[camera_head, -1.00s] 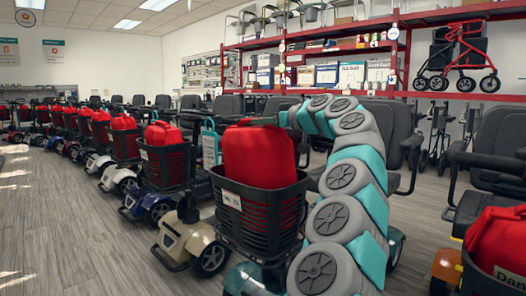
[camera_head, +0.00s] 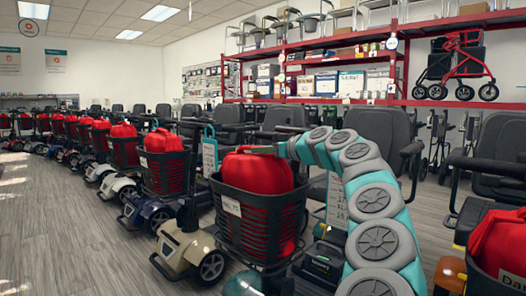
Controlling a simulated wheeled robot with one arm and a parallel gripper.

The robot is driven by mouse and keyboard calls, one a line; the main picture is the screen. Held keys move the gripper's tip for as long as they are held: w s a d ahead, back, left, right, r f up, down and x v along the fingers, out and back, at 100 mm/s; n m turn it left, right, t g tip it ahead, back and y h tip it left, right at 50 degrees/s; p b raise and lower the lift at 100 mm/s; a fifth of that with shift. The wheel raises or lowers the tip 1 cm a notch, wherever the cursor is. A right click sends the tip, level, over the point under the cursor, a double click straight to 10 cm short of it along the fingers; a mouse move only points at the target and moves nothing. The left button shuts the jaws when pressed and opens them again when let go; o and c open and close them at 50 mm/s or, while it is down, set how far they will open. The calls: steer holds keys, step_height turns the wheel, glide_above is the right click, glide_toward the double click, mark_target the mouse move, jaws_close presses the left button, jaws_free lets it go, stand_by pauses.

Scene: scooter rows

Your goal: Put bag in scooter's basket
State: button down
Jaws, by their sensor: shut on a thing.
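A red bag (camera_head: 256,170) sits in the black basket (camera_head: 243,226) of the nearest scooter (camera_head: 312,268). Its upper part stands above the rim, and red shows through the slats lower down. The basket has a white label on its front left. My grey and teal arm reaches over from the right. My gripper (camera_head: 262,149) is at the top of the bag and shut on it. The fingertips are small and partly hidden against the bag.
A row of scooters with red bags in their baskets, such as this one (camera_head: 167,172), runs to the far left. Another basket with a red bag (camera_head: 500,245) stands at the right edge. Red shelving (camera_head: 400,70) lines the back. Floor at left is clear.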

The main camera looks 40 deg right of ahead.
steer(key=c, duration=0.7)
jaws_free()
steer(key=shift+s+r, duration=0.1)
steer(key=s, duration=0.4)
steer(key=s+r, duration=0.1)
steer(key=s, duration=0.2)
steer(key=s+d, duration=0.1)
steer(key=s, duration=0.3)
steer(key=shift+s+r, duration=0.3)
